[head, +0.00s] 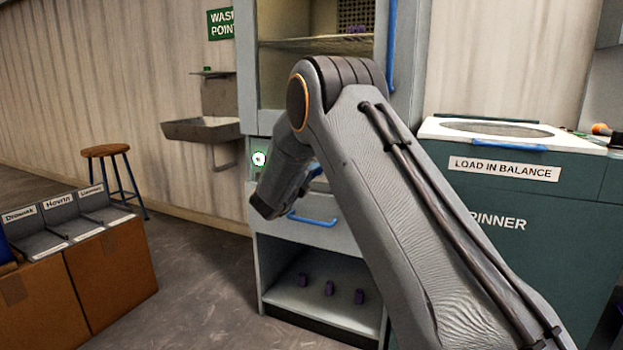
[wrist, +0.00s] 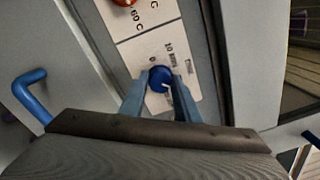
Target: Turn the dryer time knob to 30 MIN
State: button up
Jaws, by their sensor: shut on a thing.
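The blue dryer time knob (wrist: 160,77) sits on a white label panel in the wrist view. A light pointer mark on it is small, and I cannot tell exactly where it points. The panel reads "0" and "10 MIN" above the knob; other marks are hidden by the fingers or too blurred to read. My gripper (wrist: 159,88) is shut on the knob, one finger on each side. In the head view the dryer cabinet (head: 247,75) stands behind my arm, and my arm hides the time knob and the fingertips.
An orange-red knob (wrist: 124,2) with a "60 C" mark sits above on the panel. Blue handles are on the dryer drawer (head: 313,220) and door (head: 391,45). A teal spinner (head: 500,190) stands at right. Cardboard boxes (head: 110,262) and a stool (head: 107,152) are at left.

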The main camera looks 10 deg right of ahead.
jog(key=m+b, duration=0.7)
jog(key=m, duration=0.2)
jog(key=shift+f, duration=0.15)
jog(key=shift+m, duration=0.3)
jog(key=o, duration=1)
jog(key=shift+d, duration=0.1)
jog(key=shift+o, duration=0.2)
jog(key=shift+s, duration=0.1)
